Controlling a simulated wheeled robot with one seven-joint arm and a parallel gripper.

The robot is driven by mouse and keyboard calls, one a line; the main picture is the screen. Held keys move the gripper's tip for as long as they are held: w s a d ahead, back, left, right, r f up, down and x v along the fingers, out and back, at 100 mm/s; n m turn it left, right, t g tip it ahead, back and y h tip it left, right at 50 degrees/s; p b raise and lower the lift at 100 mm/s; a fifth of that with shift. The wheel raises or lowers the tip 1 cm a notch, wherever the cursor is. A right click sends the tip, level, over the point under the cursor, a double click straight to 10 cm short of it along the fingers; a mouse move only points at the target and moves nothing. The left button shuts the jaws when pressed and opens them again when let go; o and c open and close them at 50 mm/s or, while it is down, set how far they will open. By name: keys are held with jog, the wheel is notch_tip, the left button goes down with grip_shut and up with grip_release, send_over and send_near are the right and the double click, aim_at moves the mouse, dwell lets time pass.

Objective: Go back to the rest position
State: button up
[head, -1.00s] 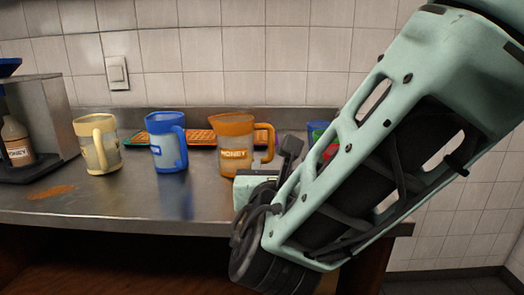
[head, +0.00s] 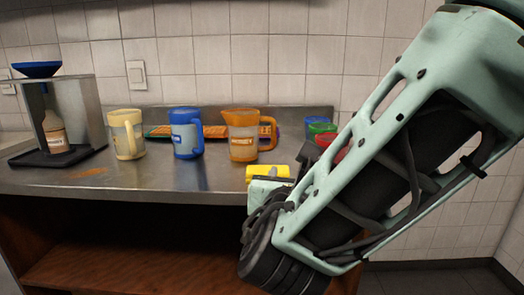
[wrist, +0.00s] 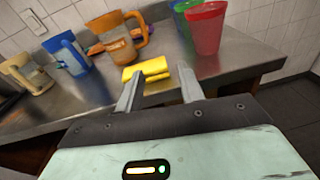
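My gripper (wrist: 160,70) is open, its two fingers apart with nothing held between them. In the head view it shows only partly, low and just in front of the counter's front edge, and its fingers are hard to make out. A yellow object (head: 267,171) lies on the counter near that edge, just beyond my gripper. It also shows past the fingertips in the wrist view (wrist: 153,85). My arm crosses the right side of the head view.
Blue, green and red cups (wrist: 206,30) are at right. A dispenser (head: 82,105) with a bottle (head: 55,135) stands left.

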jog(key=s+d+f+m+g+h, duration=0.2)
jog(key=s+d+f+m+g, duration=0.25)
jog(key=d, duration=0.25)
jog(key=s+d+f+m+g+h, duration=0.2)
jog(key=s+d+f+m+g, duration=0.1)
jog(key=d+m+g, duration=0.25)
jog(key=s+a+f+m+g+y, duration=0.1)
jog(key=s+f+m+g+y, duration=0.2)
jog(key=s+m, duration=0.4)
jog(key=s+a+f+m+g+y, duration=0.1)
jog(key=s+f+m+g+y, duration=0.1)
jog(key=s+m+g, duration=0.4)
notch_tip(320, 180, up, 19)
jog(key=s+a+m+t+y+p, duration=0.1)
jog(key=s+m+t+p, duration=0.1)
jog(key=p, duration=1.7)
jog(key=shift+s+r+m+y, duration=0.15)
jog(key=shift+m+y, duration=0.15)
jog(key=shift+m, duration=0.4)
